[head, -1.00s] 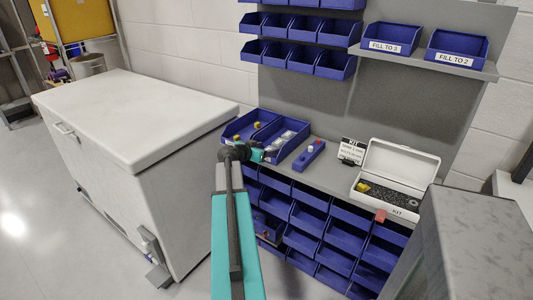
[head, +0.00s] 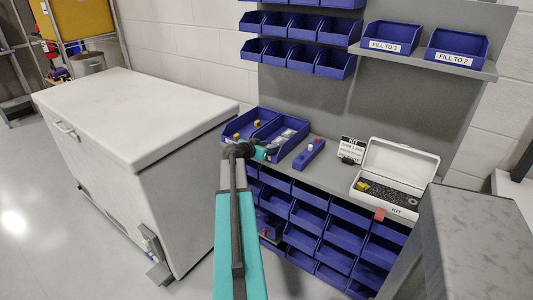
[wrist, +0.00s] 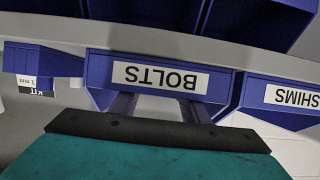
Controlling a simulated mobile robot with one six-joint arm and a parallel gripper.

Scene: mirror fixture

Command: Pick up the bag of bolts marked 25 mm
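The blue BOLTS bin (wrist: 222,82) fills the middle of the wrist view, its label upside down. In the head view it is the right bin (head: 297,141) of two on the bench and holds pale packets (head: 288,134). No 25 mm marking can be read, and the wrist view does not show the bin's contents. My gripper (wrist: 160,106) has its two dark fingers apart, with nothing seen between them except the bin front and grey surface beyond. In the head view my arm's end is at the near side of this bin, and the fingertips are hard to make out.
The SHIMS bin (wrist: 262,93) stands beside the BOLTS bin; it is the left bin (head: 229,134) in the head view. Blue bin rows hang above and below.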

